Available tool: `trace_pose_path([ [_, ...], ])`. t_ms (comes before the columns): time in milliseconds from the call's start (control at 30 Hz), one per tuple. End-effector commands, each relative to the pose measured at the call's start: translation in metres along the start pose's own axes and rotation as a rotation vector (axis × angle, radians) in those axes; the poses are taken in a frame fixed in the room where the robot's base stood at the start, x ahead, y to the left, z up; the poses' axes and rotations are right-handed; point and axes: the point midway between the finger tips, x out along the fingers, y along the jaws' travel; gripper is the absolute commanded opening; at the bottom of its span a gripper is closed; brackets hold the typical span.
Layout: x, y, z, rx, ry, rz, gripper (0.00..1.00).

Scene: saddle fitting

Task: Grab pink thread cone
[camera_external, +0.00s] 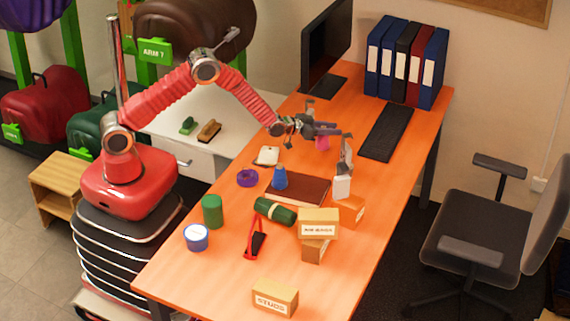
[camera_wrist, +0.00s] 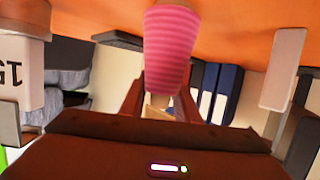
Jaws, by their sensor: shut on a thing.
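The pink thread cone (camera_external: 322,143) is at my gripper (camera_external: 325,132), above the far half of the orange table. In the wrist view the ribbed pink cone (camera_wrist: 170,45) stands out from between the dark brown jaws (camera_wrist: 160,105), which are shut on it around its narrow, pale end. The orange table surface shows behind the cone in the wrist view. The exact contact is partly hidden in the outside view.
A blue cone (camera_external: 280,178) stands on a brown book (camera_external: 310,190). A keyboard (camera_external: 387,132), monitor (camera_external: 327,45) and binders (camera_external: 405,62) are at the back.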

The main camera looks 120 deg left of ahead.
Motion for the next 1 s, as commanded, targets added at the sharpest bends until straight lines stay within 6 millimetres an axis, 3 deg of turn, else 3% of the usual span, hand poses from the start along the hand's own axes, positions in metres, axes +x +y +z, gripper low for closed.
trace_pose_path([
  [467, -0.002, 0.000, -0.008, 0.000, 0.003, 0.000, 0.04],
  [1000, -0.025, 0.000, -0.084, 0.001, 0.002, 0.000, 0.04],
])
